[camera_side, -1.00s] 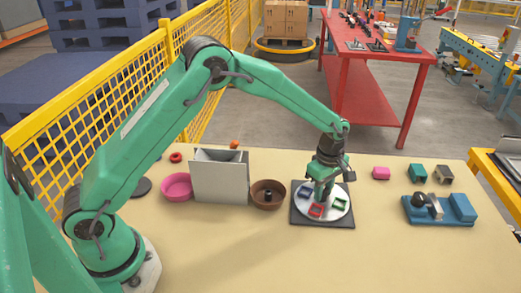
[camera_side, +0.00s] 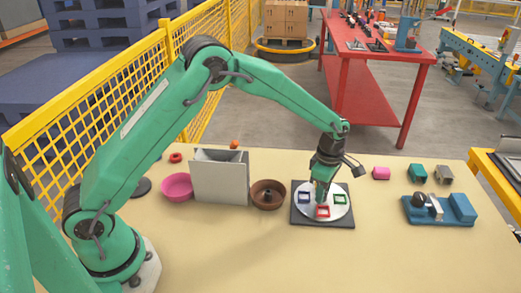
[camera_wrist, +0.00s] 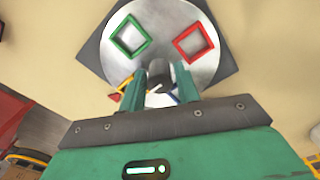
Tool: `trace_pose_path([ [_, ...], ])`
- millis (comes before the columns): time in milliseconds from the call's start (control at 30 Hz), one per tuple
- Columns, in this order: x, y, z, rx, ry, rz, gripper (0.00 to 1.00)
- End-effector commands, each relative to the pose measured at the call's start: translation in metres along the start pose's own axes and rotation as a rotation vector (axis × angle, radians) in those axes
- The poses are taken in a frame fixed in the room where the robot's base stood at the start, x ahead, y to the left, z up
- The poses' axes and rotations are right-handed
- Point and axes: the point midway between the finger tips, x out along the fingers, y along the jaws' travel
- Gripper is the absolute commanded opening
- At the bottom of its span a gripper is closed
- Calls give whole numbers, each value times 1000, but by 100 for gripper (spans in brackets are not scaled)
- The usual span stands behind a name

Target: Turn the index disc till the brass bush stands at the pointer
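The index disc (camera_side: 337,211) is a pale grey round plate on a dark square base (camera_side: 298,219). Square frames stand on it: red (camera_side: 322,211) at the front, green (camera_side: 340,199) at the right, blue (camera_side: 304,197) at the left. The wrist view also shows a partly hidden yellow-orange frame (camera_wrist: 121,88). My gripper (camera_wrist: 158,76) points down at the disc's middle, its fingers on both sides of a dark central knob (camera_wrist: 158,70); it appears shut on it.
A brown bowl (camera_side: 268,205), a grey box (camera_side: 221,181) and a pink bowl (camera_side: 177,194) stand left of the disc. A blue fixture (camera_side: 460,207) and small pink, teal and grey-brown blocks stand at the right. The front table area is clear.

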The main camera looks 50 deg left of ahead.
Motion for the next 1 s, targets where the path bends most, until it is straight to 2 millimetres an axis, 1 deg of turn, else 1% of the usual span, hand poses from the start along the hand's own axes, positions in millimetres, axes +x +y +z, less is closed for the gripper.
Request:
trace_pose_path([
  [300,0,0,0,1,-1,1,34],
  [467,-6,1,0,1,-2,3,34],
  [567,-14,1,0,1,-2,3,34],
  [1000,-68,1,0,1,-2,3,34],
])
